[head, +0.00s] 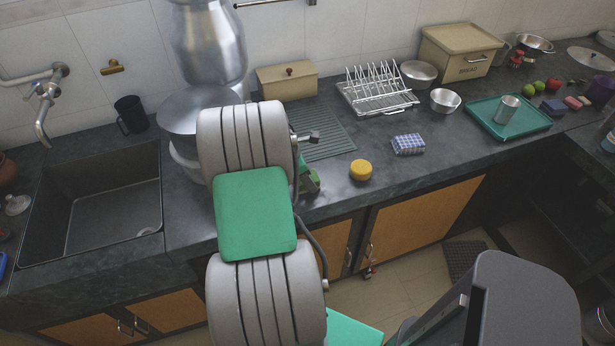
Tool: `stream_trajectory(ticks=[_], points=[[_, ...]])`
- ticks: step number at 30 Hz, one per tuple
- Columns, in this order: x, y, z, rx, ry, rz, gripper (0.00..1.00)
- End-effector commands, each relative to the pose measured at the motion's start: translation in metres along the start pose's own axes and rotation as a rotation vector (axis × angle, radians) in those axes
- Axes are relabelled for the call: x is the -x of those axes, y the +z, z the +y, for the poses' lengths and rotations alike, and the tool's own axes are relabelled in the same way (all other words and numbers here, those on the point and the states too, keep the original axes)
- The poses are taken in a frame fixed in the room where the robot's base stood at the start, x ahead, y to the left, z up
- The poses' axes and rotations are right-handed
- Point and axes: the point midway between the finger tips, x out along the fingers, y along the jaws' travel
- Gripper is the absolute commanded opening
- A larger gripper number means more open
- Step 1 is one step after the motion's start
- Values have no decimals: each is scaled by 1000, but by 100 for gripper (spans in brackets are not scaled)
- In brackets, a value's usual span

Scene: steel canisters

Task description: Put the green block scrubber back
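A small green piece (310,182) shows at the right edge of my arm, near the counter's front edge. It may be the green block scrubber, but my arm covers most of it and I cannot be sure. A small grey metal part (309,137) sticks out just above it, over the ribbed drain mat. It may belong to my gripper. The fingers are hidden behind my arm, so I cannot see whether they are open or hold anything.
A yellow round sponge (360,170) and a blue checked block (408,144) lie on the counter to the right. Behind are a dish rack (378,92), a metal bowl (445,100) and a green tray (483,112) with a steel cup. The sink (110,205) is at left.

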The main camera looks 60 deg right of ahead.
Motion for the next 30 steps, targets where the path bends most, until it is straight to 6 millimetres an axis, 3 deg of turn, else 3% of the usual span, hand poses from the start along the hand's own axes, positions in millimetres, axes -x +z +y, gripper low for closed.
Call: stream_trajectory(ticks=[6, 7, 14, 23, 26, 30], points=[[-2, -1, 0, 0, -1, 0, 17], [-2, -1, 0, 0, 0, 0, 51], [-2, -1, 0, 0, 0, 0, 70], [1, 0, 0, -1, 1, 0, 71], [13, 0, 1, 0, 3, 0, 71], [46, 0, 1, 1, 6, 0, 71]])
